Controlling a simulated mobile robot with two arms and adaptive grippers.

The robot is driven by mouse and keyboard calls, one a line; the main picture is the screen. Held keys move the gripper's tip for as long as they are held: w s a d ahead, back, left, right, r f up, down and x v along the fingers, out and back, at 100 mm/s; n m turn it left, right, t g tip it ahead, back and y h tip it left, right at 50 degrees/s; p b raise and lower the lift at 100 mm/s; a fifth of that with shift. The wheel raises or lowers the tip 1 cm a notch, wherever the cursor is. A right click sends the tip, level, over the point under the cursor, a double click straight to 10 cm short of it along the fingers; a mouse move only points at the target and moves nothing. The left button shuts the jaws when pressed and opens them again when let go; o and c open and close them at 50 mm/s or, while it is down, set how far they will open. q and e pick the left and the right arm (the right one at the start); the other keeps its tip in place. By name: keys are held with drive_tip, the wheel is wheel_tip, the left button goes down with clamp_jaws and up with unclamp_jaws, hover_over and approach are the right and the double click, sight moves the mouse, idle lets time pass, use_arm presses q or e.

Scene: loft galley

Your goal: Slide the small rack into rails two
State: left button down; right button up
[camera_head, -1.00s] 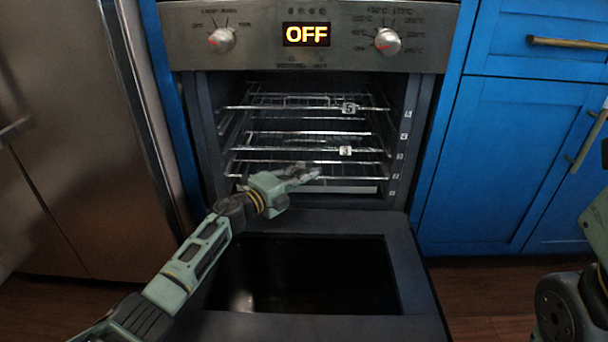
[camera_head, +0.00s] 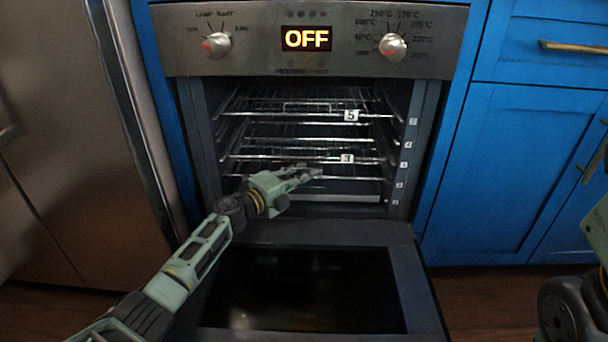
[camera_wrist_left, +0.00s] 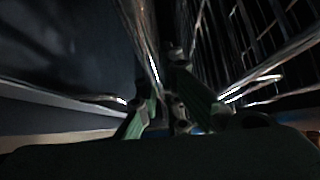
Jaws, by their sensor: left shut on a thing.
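The oven (camera_head: 428,130) is open, with wire racks on several levels. My left gripper (camera_head: 306,174) reaches in over the lowered door and is shut on the front bar of the lowest wire rack, which I take for the small rack (camera_head: 350,178). This rack sits below the rack tagged 3 (camera_head: 290,158); whether its sides rest in rails two is hard to tell. A small 2 marks the right wall (camera_head: 397,186). In the left wrist view, my dark gripper fingers (camera_wrist_left: 178,115) are close to thin bright wires (camera_wrist_left: 265,80). My right gripper is out of frame.
Another rack, tagged 5 (camera_head: 350,116), is higher in the oven. The lowered oven door (camera_head: 418,290) lies below my left arm. A steel fridge (camera_head: 70,130) stands at left and blue cabinets (camera_head: 500,170) at right.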

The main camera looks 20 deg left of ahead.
use_arm(q)
drive_tip(key=c, duration=1.8)
unclamp_jaws()
drive_tip(key=shift+r, duration=0.1)
drive_tip(key=shift+c, duration=0.2)
drive_tip(key=shift+s, duration=0.1)
drive_tip(key=shift+s+a+f, duration=0.3)
drive_tip(key=shift+s, duration=0.2)
drive_tip(key=v, duration=1)
drive_tip(key=shift+s+a+r, duration=0.2)
drive_tip(key=shift+s+r, duration=0.1)
